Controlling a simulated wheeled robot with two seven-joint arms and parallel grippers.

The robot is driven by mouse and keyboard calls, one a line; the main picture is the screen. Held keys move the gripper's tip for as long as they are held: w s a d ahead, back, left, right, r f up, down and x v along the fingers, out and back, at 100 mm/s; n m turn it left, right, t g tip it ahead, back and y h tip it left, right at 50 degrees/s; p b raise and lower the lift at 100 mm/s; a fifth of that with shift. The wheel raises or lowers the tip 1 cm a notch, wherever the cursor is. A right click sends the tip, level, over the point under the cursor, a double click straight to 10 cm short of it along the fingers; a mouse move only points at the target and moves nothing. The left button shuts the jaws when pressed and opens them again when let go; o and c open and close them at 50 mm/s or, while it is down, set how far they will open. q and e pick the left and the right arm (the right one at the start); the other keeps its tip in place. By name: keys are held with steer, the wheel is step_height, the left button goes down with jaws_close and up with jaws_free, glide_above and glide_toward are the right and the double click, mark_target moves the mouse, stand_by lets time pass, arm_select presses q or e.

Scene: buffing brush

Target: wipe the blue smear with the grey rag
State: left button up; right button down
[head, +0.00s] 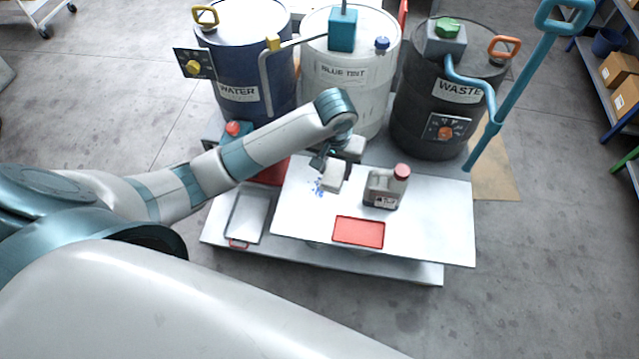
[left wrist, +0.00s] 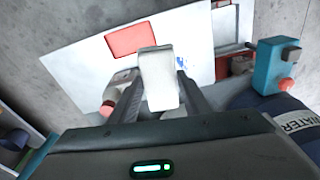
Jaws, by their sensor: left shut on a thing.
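The blue smear (head: 318,187) is a patch of small blue marks on the white tabletop (head: 440,225). The grey rag (head: 334,177) is a pale, folded block. My left gripper (head: 325,161) is shut on it. In the head view the rag is just right of the smear, close to the tabletop; I cannot tell whether it touches. The left wrist view shows the rag (left wrist: 159,80) between the two dark fingers. My right gripper is not in view.
A grey jug with a red cap (head: 384,187) stands right of the rag. A red tray (head: 358,232) lies near the table's front edge. A grey tray (head: 247,214) is at left. Water (head: 245,70), blue tint (head: 350,85) and waste (head: 425,115) drums stand behind.

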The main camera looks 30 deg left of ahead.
arm_select(q)
steer(key=w+a+f+n+p, duration=0.2)
steer(key=w+a+f+p, duration=0.25)
steer(key=w+f, duration=0.35)
steer(key=s+a+f+p, duration=0.1)
steer(key=s+f, duration=0.3)
steer(key=f, duration=0.7)
steer(key=shift+a+f+m, duration=0.3)
steer(key=shift+a, duration=0.1)
steer(key=shift+s, duration=0.1)
